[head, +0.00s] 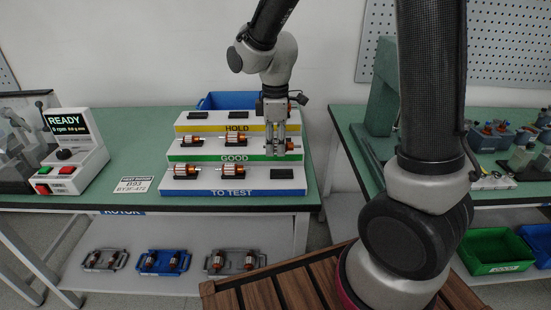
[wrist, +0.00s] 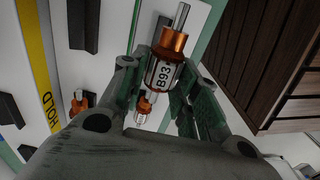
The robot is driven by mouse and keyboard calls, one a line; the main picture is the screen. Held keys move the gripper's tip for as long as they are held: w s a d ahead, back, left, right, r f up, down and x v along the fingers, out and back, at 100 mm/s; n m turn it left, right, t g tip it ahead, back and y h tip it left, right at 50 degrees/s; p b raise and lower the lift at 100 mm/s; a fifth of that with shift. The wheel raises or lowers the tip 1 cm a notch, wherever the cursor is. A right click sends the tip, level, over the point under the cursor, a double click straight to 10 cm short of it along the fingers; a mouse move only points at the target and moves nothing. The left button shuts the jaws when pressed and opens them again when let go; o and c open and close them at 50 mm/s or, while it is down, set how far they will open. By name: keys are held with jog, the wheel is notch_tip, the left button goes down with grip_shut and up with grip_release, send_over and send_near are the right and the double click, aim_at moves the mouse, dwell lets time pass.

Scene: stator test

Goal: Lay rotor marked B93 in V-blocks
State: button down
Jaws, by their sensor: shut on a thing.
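The rotor marked B93 (wrist: 161,74) is held between the fingers of my gripper (wrist: 158,88) in the wrist view. Its steel shaft and copper windings show, and the B93 label faces the camera. In the head view my gripper (head: 276,140) is over the right side of the stepped rack (head: 235,187), at the GOOD and HOLD tiers, with part of the rotor (head: 289,148) below it. I cannot tell whether the rotor touches the rack. A card (head: 133,186) on the bench reads B93.
Other rotors rest on the rack's GOOD tier (head: 190,140) and TO TEST tier (head: 232,170). A READY tester (head: 70,150) stands at the left. A blue bin (head: 227,100) is behind the rack. Trays (head: 163,262) with rotors sit on the lower shelf. Bench space beside the card is clear.

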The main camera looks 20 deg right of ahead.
aim_at(275, 141)
jog(key=shift+r, duration=1.15)
jog(key=shift+r, duration=2.5)
